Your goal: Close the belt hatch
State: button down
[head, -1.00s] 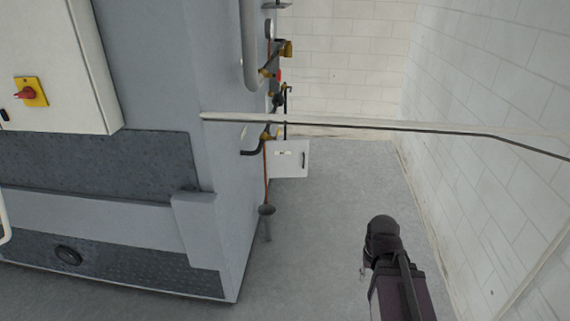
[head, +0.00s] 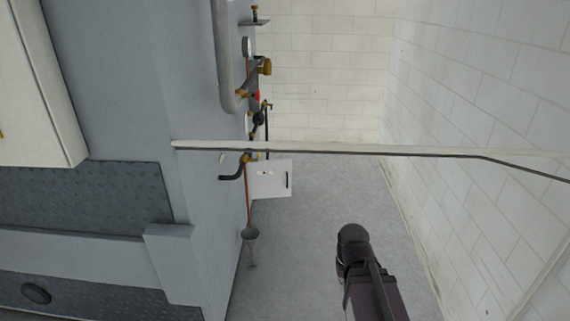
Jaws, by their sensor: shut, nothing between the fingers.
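A small white square panel (head: 270,180) with a dark slot-like handle and a small latch-like mark stands out from the right side of the large grey machine (head: 200,240). It looks like an open hatch door, but I cannot tell for sure that it is the belt hatch. Pipes partly cover its upper left edge. My dark arm (head: 362,270) shows at the bottom, right of centre, well short of the panel. No gripper fingers can be made out.
A long thin white bar with a dark underside (head: 330,149) runs from the machine across the view to the right. Pipes and valves (head: 258,95) stick out above the panel. Grey floor (head: 320,215) is clear between machine and white block wall (head: 480,110).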

aim_at(266, 179)
jog(key=u, duration=0.2)
jog(key=i, duration=0.8)
jog(key=u, duration=0.35)
jog(key=i, duration=1.6)
jog(key=z, duration=0.45)
jog(key=i, duration=0.95)
jog(key=z, duration=0.2)
